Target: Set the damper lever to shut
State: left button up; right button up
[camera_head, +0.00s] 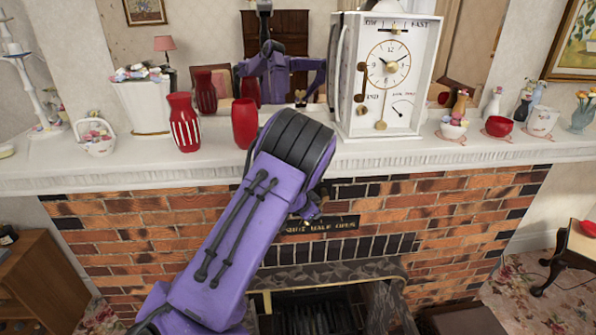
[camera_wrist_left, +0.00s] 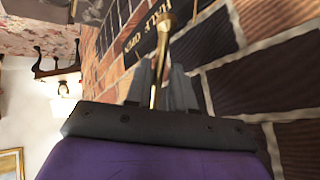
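The damper plate (camera_head: 320,224) is a dark strip lettered SHUT, HALF, OPEN on the brick above the firebox; the arm partly covers its left end. In the left wrist view, the plate (camera_wrist_left: 148,38) shows HALF and OPEN. The damper lever (camera_wrist_left: 165,20) is a brass rod with a round knob, and its knob lies beside the word HALF. My left gripper (camera_wrist_left: 160,80) has its two grey fingers close on either side of the rod and appears shut on it. In the head view, my arm mostly hides the gripper and lever. My right gripper is not in view.
The white mantel (camera_head: 420,150) runs above, holding a white clock (camera_head: 388,75), red vases (camera_head: 244,122), a basket (camera_head: 96,136) and small pots. A mirror behind reflects my body. The firebox (camera_head: 310,312) is below. A wooden cabinet (camera_head: 40,285) stands at left.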

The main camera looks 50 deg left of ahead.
pick_arm(q)
jog(key=s+d+b, duration=0.3)
jog(key=s+b, duration=0.1)
jog(key=s, duration=0.8)
jog(key=shift+s+d+r, duration=0.15)
jog(key=shift+d+r, duration=0.2)
jog(key=shift+r, duration=0.05)
jog(key=s+d+f+n+t+y+b, duration=0.1)
jog(key=d+f+n+b, duration=0.15)
jog(key=d+f, duration=0.5)
jog(key=d+f+n+y+b, duration=0.15)
jog(key=d+f+n, duration=0.25)
jog(key=f, duration=0.6)
jog(key=s+d+f+n+g+b, duration=0.1)
jog(key=s+d+f, duration=0.3)
jog(key=s+f, duration=0.4)
jog(key=s+d+f+n+g+h+b, duration=0.1)
jog(key=s+d+f+g+b, duration=0.3)
jog(key=s+f, duration=0.5)
jog(key=s, duration=0.3)
jog(key=shift+d+f+g, duration=0.3)
